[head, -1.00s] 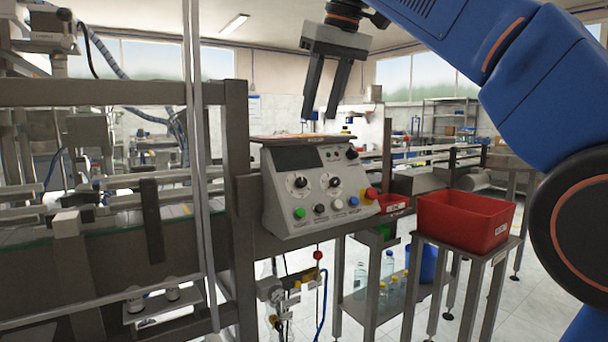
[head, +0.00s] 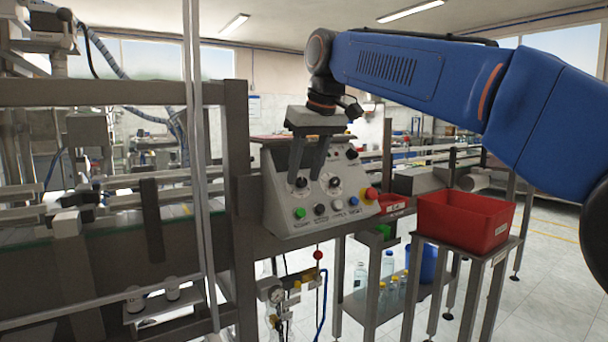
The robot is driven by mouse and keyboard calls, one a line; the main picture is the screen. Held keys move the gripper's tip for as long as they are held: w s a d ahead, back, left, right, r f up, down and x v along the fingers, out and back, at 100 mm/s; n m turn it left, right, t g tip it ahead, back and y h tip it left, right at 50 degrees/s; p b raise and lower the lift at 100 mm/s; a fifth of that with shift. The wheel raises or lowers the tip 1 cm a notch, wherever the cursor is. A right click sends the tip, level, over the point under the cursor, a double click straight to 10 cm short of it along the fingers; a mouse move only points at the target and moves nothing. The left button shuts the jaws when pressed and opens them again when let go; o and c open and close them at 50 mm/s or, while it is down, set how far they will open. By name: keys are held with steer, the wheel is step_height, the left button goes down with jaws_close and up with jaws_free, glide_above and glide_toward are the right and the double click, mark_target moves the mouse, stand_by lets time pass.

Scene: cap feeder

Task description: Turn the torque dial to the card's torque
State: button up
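The grey control panel (head: 272,212) has a sloped front with two round dials side by side. The left dial (head: 301,183) is mostly hidden behind my gripper's fingers. The right dial (head: 335,182), with a black knob on a white face, shows just right of the fingers. Labels are too small to tell which is the torque dial. My gripper (head: 305,181) points down in front of the panel, fingers apart, tips at the left dial's height. I cannot tell whether they touch the knob. No readable card shows.
Below the dials are a green button (head: 299,213), other small buttons and a red knob (head: 371,193) at the right edge. A red bin (head: 462,222) stands on a stand to the right. A metal frame post (head: 238,160) rises close on the left.

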steer(key=shift+w+a+f, duration=0.1)
steer(key=shift+w+f, duration=0.1)
steer(key=shift+f, duration=0.25)
jaws_close()
steer(key=shift+m, duration=0.3)
steer(key=shift+m+g+y, duration=0.4)
steer(key=shift+m+y, duration=0.2)
steer(key=shift+m, duration=0.1)
steer(key=shift+w+d+f+m+g+y, duration=0.1)
steer(key=shift+d+m+g+y, duration=0.2)
steer(key=shift+m+y, duration=0.6)
steer(key=shift+m, duration=0.4)
